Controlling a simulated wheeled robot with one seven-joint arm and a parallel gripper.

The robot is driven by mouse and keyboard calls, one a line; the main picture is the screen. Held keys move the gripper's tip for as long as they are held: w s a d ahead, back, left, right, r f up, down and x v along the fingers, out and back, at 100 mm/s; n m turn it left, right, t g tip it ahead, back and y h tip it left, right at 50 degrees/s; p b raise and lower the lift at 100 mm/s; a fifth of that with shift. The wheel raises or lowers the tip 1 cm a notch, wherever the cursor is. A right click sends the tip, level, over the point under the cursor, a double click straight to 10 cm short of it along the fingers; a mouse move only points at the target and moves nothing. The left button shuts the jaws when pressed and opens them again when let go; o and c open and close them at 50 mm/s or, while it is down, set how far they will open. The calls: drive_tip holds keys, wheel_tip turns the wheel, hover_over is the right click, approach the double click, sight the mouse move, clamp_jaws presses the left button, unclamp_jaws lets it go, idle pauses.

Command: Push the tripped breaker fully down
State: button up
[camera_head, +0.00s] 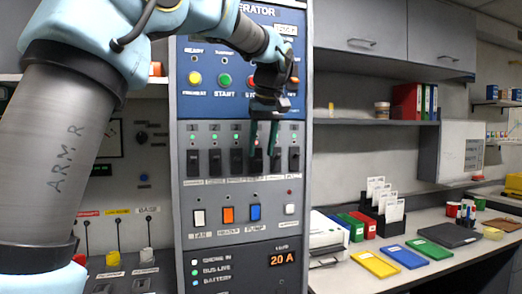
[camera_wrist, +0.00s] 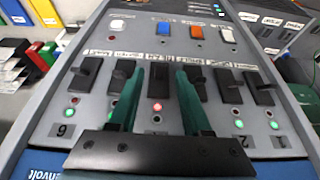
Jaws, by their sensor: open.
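The breaker panel (camera_head: 225,185) has a row of black breakers, each with a small light. The light of breaker four glows red, and the other visible lights are green. This breaker (camera_wrist: 160,86), third from the left in the wrist view, shows between my fingers. My gripper (camera_head: 263,152) points down in front of the breaker row, and its green fingers partly cover that area in the head view. In the wrist view my gripper (camera_wrist: 158,72) is open, with one finger on each side of the red-lit breaker. Nothing is held. I cannot tell whether the fingers touch the panel.
Below the breakers are white, orange and blue rocker switches (camera_head: 228,215) and a 20 A display (camera_head: 283,258). Coloured buttons (camera_head: 224,79) sit above the row. A desk (camera_head: 400,260) with folders and binders stands to the right.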

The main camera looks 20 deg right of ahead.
drive_tip(key=shift+x, duration=0.85)
drive_tip(key=shift+c, duration=0.3)
clamp_jaws()
